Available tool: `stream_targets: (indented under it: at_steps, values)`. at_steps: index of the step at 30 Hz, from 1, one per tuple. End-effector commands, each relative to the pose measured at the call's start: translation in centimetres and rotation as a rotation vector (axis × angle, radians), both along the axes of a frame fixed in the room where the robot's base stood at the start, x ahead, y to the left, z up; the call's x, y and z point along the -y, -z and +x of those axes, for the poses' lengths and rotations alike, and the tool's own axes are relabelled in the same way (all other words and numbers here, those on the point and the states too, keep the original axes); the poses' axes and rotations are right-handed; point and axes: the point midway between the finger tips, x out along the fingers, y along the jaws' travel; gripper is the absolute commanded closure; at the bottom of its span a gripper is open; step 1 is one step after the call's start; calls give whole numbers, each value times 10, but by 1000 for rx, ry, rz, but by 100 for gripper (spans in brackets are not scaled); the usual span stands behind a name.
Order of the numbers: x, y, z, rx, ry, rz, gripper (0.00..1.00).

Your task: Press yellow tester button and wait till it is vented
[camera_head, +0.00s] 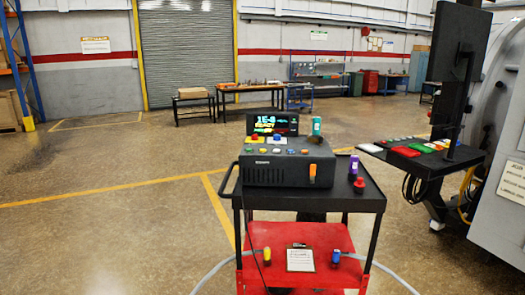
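The tester (275,172) is a dark box standing on the black top of a cart in the middle of the view. Its raised screen (272,124) is lit with cyan and yellow text that appears to read "1E-9" and "READY". Several small coloured buttons sit on its sloped upper panel. An orange handle-like part (312,174) is on the front right. My gripper is not in view.
The cart (355,199) has a handle at left and a red lower shelf (262,232) with a clipboard (300,259). A purple bottle-like item (353,167) and a red knob (359,185) stand right of the tester. A control desk (432,163) stands at right. Floor at left is clear.

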Motion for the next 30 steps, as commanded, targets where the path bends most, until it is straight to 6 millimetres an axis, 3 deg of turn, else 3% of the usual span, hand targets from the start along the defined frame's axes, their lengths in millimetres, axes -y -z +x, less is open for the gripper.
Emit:
stream_targets:
  at_steps: [1, 3, 30]
  values:
    - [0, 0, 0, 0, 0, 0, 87]
    - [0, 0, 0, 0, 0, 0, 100]
    - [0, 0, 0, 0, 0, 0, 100]
